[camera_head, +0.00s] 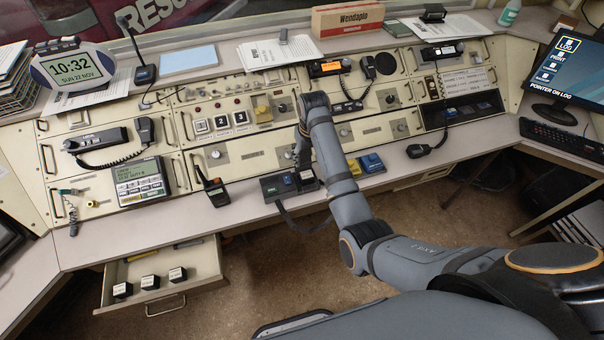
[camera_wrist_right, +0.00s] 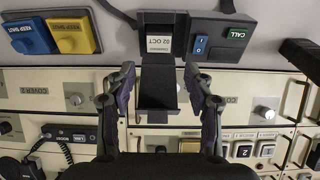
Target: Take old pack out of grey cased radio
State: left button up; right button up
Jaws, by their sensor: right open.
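The grey cased radio (camera_head: 273,186) sits at the front edge of the console, with a blue switch and a green CALL button. It also shows in the wrist view (camera_wrist_right: 241,35), upside down. A white label reading CHANGED 02 OCT (camera_wrist_right: 159,44), perhaps on the old pack, shows in its bay. A dark flap or tray (camera_wrist_right: 157,95) extends from the bay between my fingers; I cannot tell whether it is cover or pack. My right gripper (camera_wrist_right: 159,72) is open around this part, with no clear contact. In the head view it (camera_head: 304,162) is just behind the radio. My left gripper is out of view.
Blue and yellow KEEP SHUT covers (camera_head: 366,163) stand beside the radio. A handheld radio (camera_head: 215,192) stands to its left. A strap (camera_head: 290,222) hangs over the desk edge. An open drawer (camera_head: 205,292) holds three small labelled blocks (camera_head: 150,282). The desk further left is mostly clear.

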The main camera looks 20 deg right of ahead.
aim_at(307, 174)
jog(key=f, duration=0.6)
jog(key=w+f+p, duration=0.1)
jog(key=f, duration=0.3)
jog(key=shift+w+d+f, duration=0.1)
jog(key=c, duration=1)
jog(key=shift+c, duration=0.2)
